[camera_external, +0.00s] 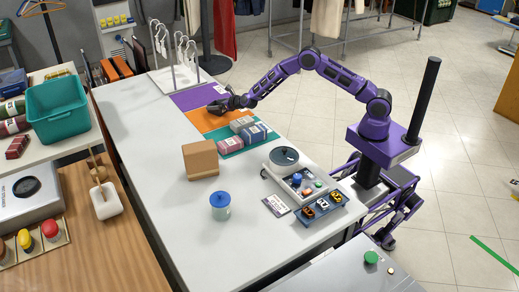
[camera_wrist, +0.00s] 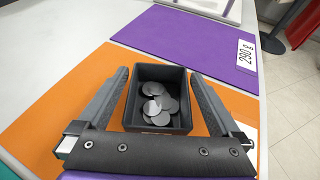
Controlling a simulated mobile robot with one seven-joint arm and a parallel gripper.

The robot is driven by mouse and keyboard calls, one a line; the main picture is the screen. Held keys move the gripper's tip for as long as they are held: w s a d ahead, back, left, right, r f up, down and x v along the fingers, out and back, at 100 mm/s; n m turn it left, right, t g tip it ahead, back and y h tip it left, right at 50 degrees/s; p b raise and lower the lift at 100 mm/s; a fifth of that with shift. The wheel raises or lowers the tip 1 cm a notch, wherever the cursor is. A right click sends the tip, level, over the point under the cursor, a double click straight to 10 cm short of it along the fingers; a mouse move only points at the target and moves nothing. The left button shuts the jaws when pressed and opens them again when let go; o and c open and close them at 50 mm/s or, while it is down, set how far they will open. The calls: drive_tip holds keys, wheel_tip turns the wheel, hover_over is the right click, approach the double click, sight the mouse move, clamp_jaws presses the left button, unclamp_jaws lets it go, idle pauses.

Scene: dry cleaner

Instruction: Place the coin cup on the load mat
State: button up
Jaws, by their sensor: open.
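The coin cup (camera_wrist: 178,76) is a dark, open square box with several grey coins in it. In the wrist view it sits upright on the orange mat (camera_wrist: 62,100), between the two fingers of my gripper (camera_wrist: 160,75). The fingers are open, one on each side of the cup, with a visible gap on both sides. In the external view my gripper (camera_external: 224,103) is low over the orange mat, and the cup is hard to tell from the dark fingers. A purple mat (camera_wrist: 180,38) with a white number tag lies beyond the orange one. Which mat is the load mat cannot be told.
A teal mat (camera_external: 232,152) holds several folded bundles. A cardboard box (camera_external: 201,160), a blue-lidded jar (camera_external: 220,207) and a scale-like device (camera_external: 285,158) stand on the white counter (camera_external: 160,205). A rack with hangers (camera_external: 175,60) stands at the far end. The counter's left side is clear.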

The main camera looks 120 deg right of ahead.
drive_tip(key=v, duration=0.9)
drive_tip(key=shift+s+a+r, duration=0.15)
drive_tip(key=shift+a, duration=0.2)
